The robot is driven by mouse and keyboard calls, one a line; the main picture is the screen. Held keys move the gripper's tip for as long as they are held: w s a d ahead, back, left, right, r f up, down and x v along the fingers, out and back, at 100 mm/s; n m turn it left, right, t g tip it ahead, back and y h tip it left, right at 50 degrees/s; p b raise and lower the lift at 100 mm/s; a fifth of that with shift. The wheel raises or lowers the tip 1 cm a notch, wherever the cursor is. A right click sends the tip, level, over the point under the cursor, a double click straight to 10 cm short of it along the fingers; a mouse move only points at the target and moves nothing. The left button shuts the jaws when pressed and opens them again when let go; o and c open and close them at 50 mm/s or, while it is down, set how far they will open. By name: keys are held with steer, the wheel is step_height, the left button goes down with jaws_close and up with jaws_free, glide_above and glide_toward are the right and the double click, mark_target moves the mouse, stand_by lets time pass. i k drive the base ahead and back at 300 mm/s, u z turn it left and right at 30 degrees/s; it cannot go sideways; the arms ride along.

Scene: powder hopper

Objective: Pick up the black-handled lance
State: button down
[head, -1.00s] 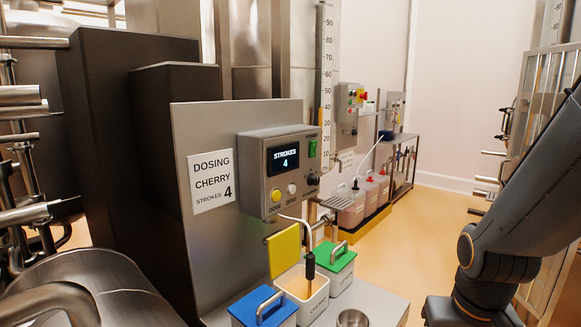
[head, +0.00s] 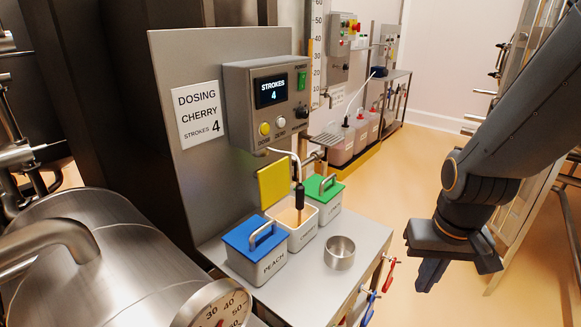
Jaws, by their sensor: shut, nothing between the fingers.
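The black-handled lance (head: 299,196) stands upright in the open middle tub (head: 301,238), its black grip showing above the rim. A thin pale tube curves from the top of the lance toward the dosing unit. Its lower end is hidden in the tub. My gripper (head: 430,276) is shut and empty, pointing down to the right of the steel bench, well apart from the lance.
A blue-lidded tub (head: 254,243) marked PEACH and a green-lidded tub (head: 324,192) flank the middle tub. A yellow panel (head: 273,183) stands behind it. A steel cup (head: 339,252) is in front. A steel vessel (head: 100,260) stands left.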

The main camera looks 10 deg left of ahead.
mark_target(300, 189)
steer(key=k, duration=0.5)
steer(key=z, duration=1.35)
steer(key=i, duration=1.35)
steer(key=u, duration=2.85)
steer(key=i, duration=0.5)
steer(key=u, duration=0.1)
